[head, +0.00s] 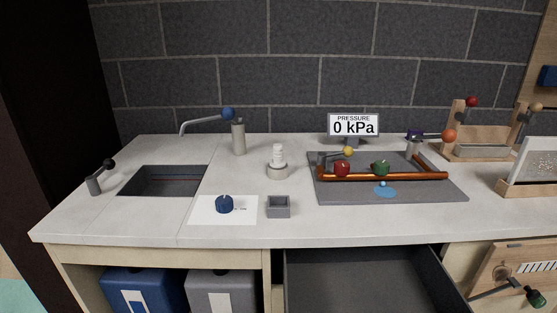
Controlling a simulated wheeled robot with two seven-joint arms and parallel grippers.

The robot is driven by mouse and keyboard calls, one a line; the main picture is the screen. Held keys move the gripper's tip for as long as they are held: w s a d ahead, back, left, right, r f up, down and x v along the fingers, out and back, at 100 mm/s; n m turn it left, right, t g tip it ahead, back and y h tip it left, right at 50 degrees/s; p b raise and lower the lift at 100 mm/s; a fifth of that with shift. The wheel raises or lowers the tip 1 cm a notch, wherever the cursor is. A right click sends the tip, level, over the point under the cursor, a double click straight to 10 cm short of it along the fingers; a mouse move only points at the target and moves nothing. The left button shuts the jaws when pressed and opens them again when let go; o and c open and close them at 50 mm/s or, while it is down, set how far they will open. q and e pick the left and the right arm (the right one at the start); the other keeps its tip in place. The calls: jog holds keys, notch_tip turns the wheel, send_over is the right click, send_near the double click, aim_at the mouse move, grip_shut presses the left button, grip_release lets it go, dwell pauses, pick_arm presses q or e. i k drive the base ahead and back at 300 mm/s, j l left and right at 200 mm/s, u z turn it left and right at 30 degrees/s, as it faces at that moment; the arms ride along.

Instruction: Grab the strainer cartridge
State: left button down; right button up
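A small white stepped cylinder (277,155) stands upright in a round pale base (277,171) in the middle of the counter. It may be the strainer cartridge, but I cannot tell for sure. A dark blue round cap with a knob (224,204) sits on a white sheet (248,213) in front and to the left of it. A small open grey square box (278,206) stands to the right of the sheet. Neither of my grippers shows in the head view.
A grey mat (440,191) holds copper pipes, red and green knobs, and a blue puddle (385,190). A display (353,125) reads 0 kPa. A sink (165,181) lies left; an empty-looking drawer (365,285) stands open below. Wooden racks stand right.

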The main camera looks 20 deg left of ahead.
aim_at(277, 162)
jog(key=i+j+u, duration=0.2)
jog(key=j, duration=0.15)
jog(key=j+u, duration=0.2)
jog(key=j, duration=0.15)
jog(key=i+j+u, duration=0.35)
jog(key=j, duration=0.25)
